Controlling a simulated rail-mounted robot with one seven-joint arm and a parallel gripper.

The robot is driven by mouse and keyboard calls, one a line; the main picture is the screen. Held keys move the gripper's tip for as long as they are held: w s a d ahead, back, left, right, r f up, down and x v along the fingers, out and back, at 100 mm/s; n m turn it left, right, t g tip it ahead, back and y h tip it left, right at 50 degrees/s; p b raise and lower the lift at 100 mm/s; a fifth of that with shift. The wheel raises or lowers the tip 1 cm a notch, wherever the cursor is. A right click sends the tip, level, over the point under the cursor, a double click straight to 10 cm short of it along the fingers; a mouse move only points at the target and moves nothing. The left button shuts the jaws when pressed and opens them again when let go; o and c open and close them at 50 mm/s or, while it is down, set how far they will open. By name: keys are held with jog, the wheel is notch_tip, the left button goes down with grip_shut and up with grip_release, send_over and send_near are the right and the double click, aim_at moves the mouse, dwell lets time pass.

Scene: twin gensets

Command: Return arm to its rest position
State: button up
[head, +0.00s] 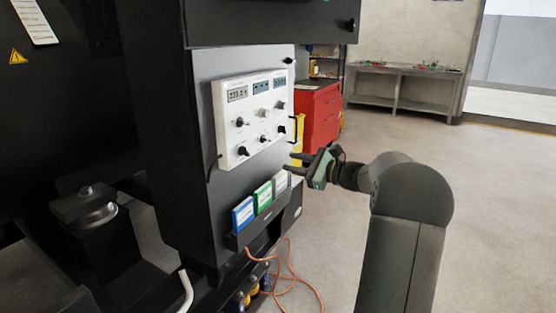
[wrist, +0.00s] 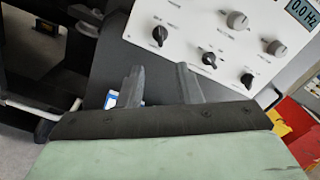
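My gripper (head: 296,164) is at the end of my arm, to the right of the white control panel (head: 228,148) and slightly below its lower right corner. In the wrist view, my gripper's two fingers (wrist: 160,86) stand apart with nothing between them. They point toward the dark cabinet face below the panel (wrist: 183,42), which shows several black and grey knobs. The fingers look clear of the panel, though the exact gap is hard to tell.
Blue, green and grey-white cards (head: 263,197) stand in a black holder below the panel. An orange cable (head: 291,281) hangs to the floor. A red tool cabinet (head: 320,117) and a workbench (head: 402,88) stand behind. The floor at right is open.

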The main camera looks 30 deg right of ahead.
jog(key=shift+v, duration=0.85)
jog(key=s+a+f+n+g+p, duration=0.1)
jog(key=s+a+n+g+p, duration=0.3)
jog(key=a, duration=0.9)
jog(key=s+a+f+n+g+p, duration=0.15)
jog(key=s+a+n+g, duration=0.4)
jog(key=a, duration=0.75)
jog(key=s+a+f+n+g+h+p, duration=0.1)
jog(key=s+n+h+p, duration=0.1)
jog(key=s, duration=0.6)
jog(key=s+a+f+n+g+h+p, duration=0.1)
jog(key=s+a+n+g+h+p, duration=0.1)
jog(key=s+n+h, duration=0.2)
jog(key=s+a+n+g+h+p, duration=0.1)
jog(key=s+n+g+h+p, duration=0.1)
jog(key=s+n, duration=0.6)
jog(key=s+h+p, duration=0.1)
jog(key=s, duration=0.2)
jog(key=shift+s+a+f, duration=0.3)
jog(key=shift+a+f, duration=0.1)
jog(key=shift+w+g, duration=0.1)
jog(key=shift+g, duration=0.15)
